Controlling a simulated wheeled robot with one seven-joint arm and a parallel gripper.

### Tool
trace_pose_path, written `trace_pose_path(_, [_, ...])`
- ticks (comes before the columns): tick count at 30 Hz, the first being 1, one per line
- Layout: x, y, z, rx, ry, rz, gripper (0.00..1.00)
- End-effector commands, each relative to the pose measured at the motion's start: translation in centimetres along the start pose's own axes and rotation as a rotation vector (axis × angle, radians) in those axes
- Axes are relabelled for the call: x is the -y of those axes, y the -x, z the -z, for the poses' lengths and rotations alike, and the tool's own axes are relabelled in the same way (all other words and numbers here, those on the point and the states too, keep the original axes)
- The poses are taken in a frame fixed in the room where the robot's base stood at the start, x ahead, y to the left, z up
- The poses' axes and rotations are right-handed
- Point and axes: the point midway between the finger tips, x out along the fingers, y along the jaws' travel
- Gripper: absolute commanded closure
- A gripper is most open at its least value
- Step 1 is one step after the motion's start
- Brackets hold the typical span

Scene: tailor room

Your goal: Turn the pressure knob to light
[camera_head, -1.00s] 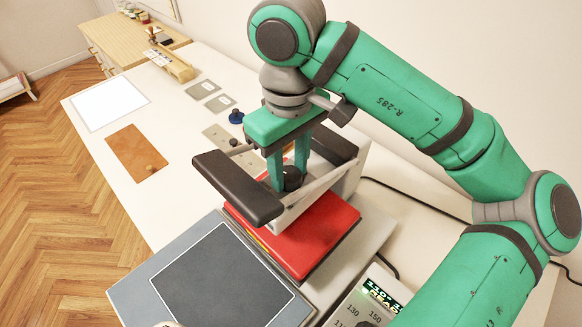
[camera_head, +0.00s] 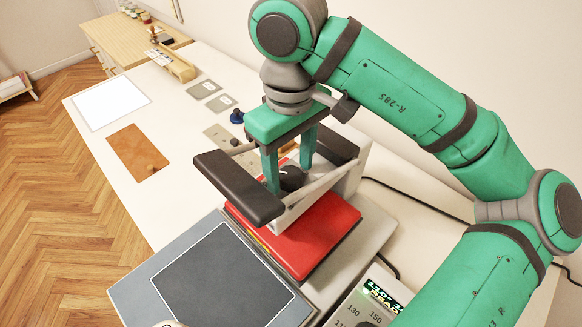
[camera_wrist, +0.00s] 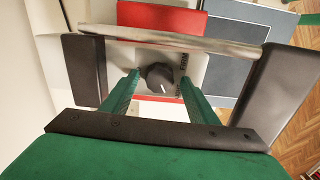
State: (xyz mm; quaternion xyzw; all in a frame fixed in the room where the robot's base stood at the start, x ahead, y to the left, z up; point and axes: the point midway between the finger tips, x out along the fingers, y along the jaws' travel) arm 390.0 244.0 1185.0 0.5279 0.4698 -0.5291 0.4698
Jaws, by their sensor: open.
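The pressure knob (camera_head: 290,179) is a round black dial on the pale head of the press (camera_head: 346,186). In the wrist view the knob (camera_wrist: 160,78) shows a short white pointer line toward the picture's bottom. My gripper (camera_head: 290,168) is open, pointing down, with one green finger on either side of the knob. In the wrist view my gripper (camera_wrist: 158,82) shows gaps between both fingers and the knob.
A dark handle bar (camera_head: 238,187) and metal arms frame the knob closely. A red plate (camera_head: 310,240) lies below, beside a grey pad (camera_head: 215,280). A lit display (camera_head: 382,294) stands in front. A leather piece (camera_head: 136,152) and white sheet (camera_head: 112,104) lie on the table.

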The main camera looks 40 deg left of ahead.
Motion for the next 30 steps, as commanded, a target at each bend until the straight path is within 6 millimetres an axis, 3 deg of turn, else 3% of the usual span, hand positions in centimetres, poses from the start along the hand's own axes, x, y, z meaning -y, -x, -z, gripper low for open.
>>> trace_pose_path(16, [0.0,8.8,0.0,0.000,-0.001,-0.002,0.46])
trace_pose_path(22, [0.0,10.1,0.0,0.000,0.001,-0.001,0.46])
trace_pose_path(30, [0.1,10.3,0.0,0.000,0.001,0.000,0.46])
